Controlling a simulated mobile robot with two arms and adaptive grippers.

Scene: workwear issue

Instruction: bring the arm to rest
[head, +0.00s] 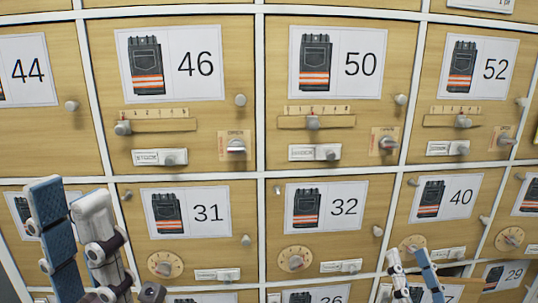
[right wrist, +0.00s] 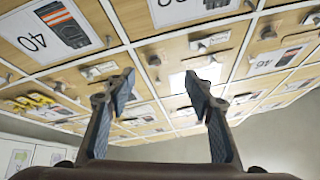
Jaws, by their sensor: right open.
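My left gripper (head: 68,198) rises at the lower left of the head view, in front of the locker wall. Its blue-padded finger and white-backed finger stand apart with nothing seen between them. My right gripper (head: 408,256) shows at the lower right of the head view, small, below the door marked 40 (head: 444,198). In the right wrist view the right gripper (right wrist: 160,90) has its two dark fingers wide apart and empty, with the door fronts beyond them. Most of both arms is out of view.
Wooden doors with white frames fill the head view, with numbered trouser labels, such as 46 (head: 170,63), 50 (head: 338,63) and 32 (head: 326,208). Knobs, sliders and a dial (head: 295,259) stick out from them. A grey wall (right wrist: 285,138) shows in the right wrist view.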

